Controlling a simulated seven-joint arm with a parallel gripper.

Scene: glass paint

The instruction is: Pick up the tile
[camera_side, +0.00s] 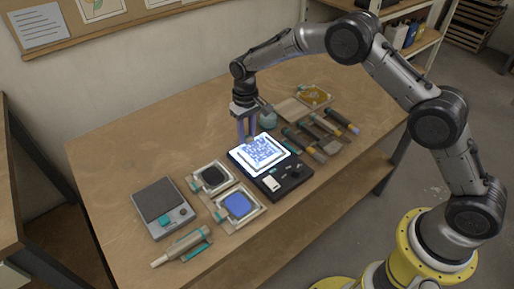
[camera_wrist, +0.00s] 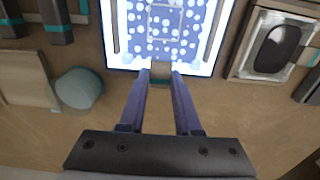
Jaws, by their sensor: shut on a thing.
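The tile (camera_side: 264,149) is a square plate with a blue-and-white pattern, over the brightly lit white panel of a black light box (camera_side: 285,184). In the wrist view the tile (camera_wrist: 160,28) shows white dots on blue and is cut off by the top edge. My gripper (camera_side: 246,139) points down at the tile's back edge. The glare hides the exact contact, and I cannot tell whether the tile is raised off the panel.
Trays with a black pad (camera_side: 212,177) and a blue pad (camera_side: 238,205) lie left of the light box. A grey scale-like device (camera_side: 163,206) and a pen-like tool (camera_side: 181,247) lie further left. Several handled tools (camera_side: 322,133), a teal rounded thing (camera_side: 267,118) and a yellow-filled tray (camera_side: 315,96) are at right and behind.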

